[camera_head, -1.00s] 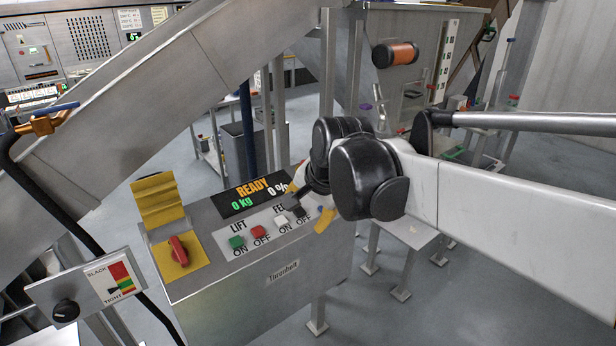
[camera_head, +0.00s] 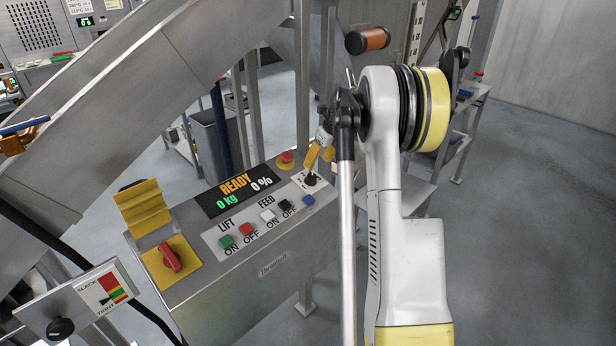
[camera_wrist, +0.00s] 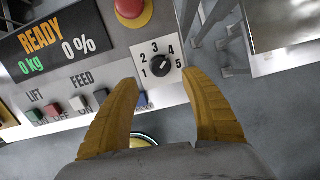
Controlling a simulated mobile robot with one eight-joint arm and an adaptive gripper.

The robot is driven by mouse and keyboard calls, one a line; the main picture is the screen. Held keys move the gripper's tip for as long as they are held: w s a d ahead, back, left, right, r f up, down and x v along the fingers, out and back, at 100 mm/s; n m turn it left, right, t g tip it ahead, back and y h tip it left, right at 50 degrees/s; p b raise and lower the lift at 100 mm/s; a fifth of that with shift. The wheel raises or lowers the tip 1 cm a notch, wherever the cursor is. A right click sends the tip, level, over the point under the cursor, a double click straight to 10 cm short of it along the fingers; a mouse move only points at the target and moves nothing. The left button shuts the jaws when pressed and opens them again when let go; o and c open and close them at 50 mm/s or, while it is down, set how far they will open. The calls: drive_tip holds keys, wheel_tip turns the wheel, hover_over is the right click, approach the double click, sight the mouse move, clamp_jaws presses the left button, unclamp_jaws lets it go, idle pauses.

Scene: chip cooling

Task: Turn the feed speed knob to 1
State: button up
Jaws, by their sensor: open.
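The feed speed knob is a small black dial (camera_wrist: 160,66) on a white plate numbered 1 to 5. It sits at the right end of the control panel and also shows in the head view (camera_head: 310,180). Its pointer setting is too small to tell. My gripper (camera_wrist: 161,80) has yellow fingers spread wide and empty. In the wrist view the knob appears between and just beyond the fingertips. In the head view my gripper (camera_head: 320,156) is just above the knob; contact cannot be told.
A red mushroom button (camera_wrist: 130,8) is close by the dial plate. A blue button (camera_head: 308,200), white button (camera_head: 268,215) and black button (camera_head: 287,206) sit along the panel's front. The READY display (camera_head: 237,190) is to the left.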

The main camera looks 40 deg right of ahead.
sight(312, 175)
drive_tip(key=b+x, duration=0.2)
drive_tip(key=x, duration=0.6)
drive_tip(key=shift+w+f, duration=0.1)
drive_tip(key=shift+f, duration=0.1)
drive_tip(key=c, duration=1.2)
